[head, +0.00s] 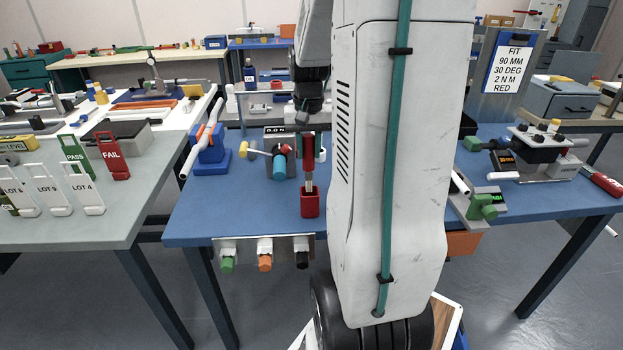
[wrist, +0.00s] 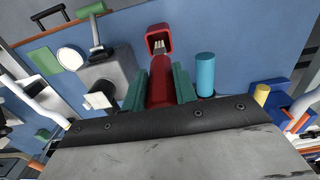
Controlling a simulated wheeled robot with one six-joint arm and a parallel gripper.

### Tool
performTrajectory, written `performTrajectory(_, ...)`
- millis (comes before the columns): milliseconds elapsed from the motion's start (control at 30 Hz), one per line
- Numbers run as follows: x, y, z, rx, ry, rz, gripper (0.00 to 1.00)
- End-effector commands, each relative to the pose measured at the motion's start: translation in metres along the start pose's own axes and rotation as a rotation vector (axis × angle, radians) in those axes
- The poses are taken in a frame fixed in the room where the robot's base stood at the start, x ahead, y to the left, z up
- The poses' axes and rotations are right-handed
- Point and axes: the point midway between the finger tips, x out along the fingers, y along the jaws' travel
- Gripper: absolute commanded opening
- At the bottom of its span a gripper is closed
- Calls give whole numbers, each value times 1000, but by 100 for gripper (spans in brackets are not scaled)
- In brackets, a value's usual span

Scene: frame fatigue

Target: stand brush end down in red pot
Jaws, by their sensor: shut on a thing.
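The brush has a red handle (head: 309,150) and a pale metal and bristle end (head: 309,184), which points down. The red pot (head: 310,206) is a small square cup on the blue table near its front edge. The brush stands upright over the pot, with its bristle end at the pot's mouth; I cannot tell how deep it reaches. In the wrist view my gripper (wrist: 159,78) has its green fingers shut on the red handle (wrist: 160,90). The bristle end (wrist: 158,46) lines up with the opening of the red pot (wrist: 172,40).
A cyan cylinder (wrist: 205,72) stands close to the right finger in the wrist view. A grey block device (wrist: 112,74) is on the left. A blue stand with a white tube (head: 207,145) is left of the pot. The blue table (head: 250,205) is clear around the pot's front left.

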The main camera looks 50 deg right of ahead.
Motion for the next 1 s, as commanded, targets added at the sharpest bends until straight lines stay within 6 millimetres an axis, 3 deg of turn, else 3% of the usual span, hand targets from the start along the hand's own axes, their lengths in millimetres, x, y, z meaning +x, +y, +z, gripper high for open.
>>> performTrajectory(500, 68, 2, 0, 2, -4, 0, 0)
performTrajectory(1000, 75, 1, 0, 2, -1, 0, 0)
